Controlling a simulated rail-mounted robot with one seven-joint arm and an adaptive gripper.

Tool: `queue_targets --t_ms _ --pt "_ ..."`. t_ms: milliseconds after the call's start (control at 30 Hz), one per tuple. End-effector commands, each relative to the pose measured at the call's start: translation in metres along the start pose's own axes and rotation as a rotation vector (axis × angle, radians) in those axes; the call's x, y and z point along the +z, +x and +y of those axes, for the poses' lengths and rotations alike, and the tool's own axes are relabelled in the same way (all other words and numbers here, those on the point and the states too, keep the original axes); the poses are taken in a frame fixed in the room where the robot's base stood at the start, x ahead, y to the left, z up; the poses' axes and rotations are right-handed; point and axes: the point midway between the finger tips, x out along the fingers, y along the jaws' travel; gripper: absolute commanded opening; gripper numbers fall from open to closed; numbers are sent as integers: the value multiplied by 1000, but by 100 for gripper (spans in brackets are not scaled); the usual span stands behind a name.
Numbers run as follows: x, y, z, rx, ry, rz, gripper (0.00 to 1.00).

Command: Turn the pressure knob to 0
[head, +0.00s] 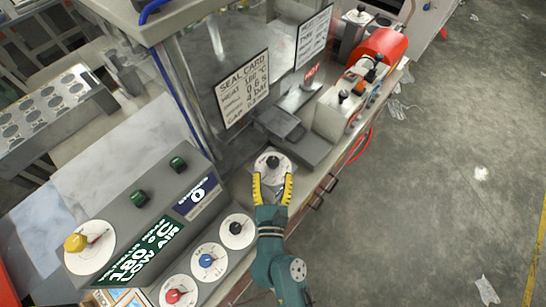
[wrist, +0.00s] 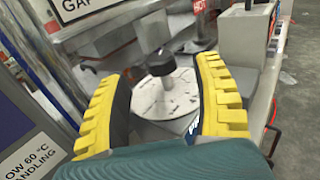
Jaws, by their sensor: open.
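A black knob (head: 273,161) stands on a round white dial (head: 262,168) on the machine's bench, below the seal card. In the wrist view the black knob (wrist: 160,64) rises on a short stem from the white dial (wrist: 167,97), which has dark marks around it. Its lettering is too small or hidden to read, so I cannot confirm that it is the pressure knob. My gripper (head: 272,180) has yellow ribbed fingers, one on each side of the dial. In the wrist view my gripper (wrist: 165,85) is open, and the knob is between and beyond the fingertips, apparently untouched.
A grey control panel at left carries a yellow knob (head: 75,242), red knob (head: 174,296), blue knob (head: 206,260), another black knob (head: 235,228) and green buttons (head: 178,163). The seal card (head: 243,88) stands behind the dial. A grey block (head: 303,146) sits close right.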

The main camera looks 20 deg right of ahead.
Motion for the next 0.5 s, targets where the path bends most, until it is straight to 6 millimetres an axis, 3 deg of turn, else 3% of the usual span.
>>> queue_targets --t_ms 100,200,500 --pt "2 28 0 -1 1 -2 66" --pt "1 42 0 0 -1 -2 66" --pt "-1 53 0 1 -1 0 66"
